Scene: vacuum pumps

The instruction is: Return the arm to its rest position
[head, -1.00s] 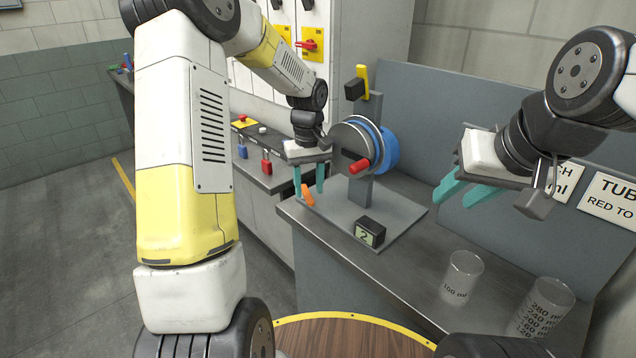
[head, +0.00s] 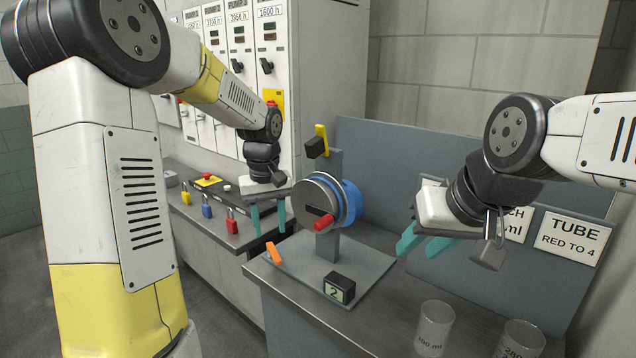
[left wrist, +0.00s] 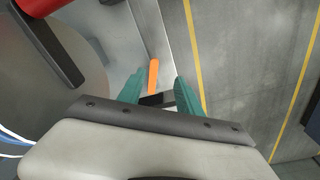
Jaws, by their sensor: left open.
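My left gripper (head: 268,217) is open, teal fingers apart and pointing down, with nothing between them. In the head view it hangs left of the pump's grey and blue wheel (head: 325,200), above an orange lever (head: 273,254) at the edge of the pump's base plate. In the left wrist view the lever (left wrist: 153,75) shows beyond the gap between the fingers (left wrist: 160,92). My right gripper (head: 423,244) is open and empty, right of the pump, in front of the back panel.
A box marked 2 (head: 339,287) sits on the plate. Two clear beakers (head: 434,328) (head: 520,340) stand at the bench's front right. A side counter (head: 243,238) carries yellow, blue and red padlocks (head: 232,222). A switch cabinet (head: 330,60) stands behind.

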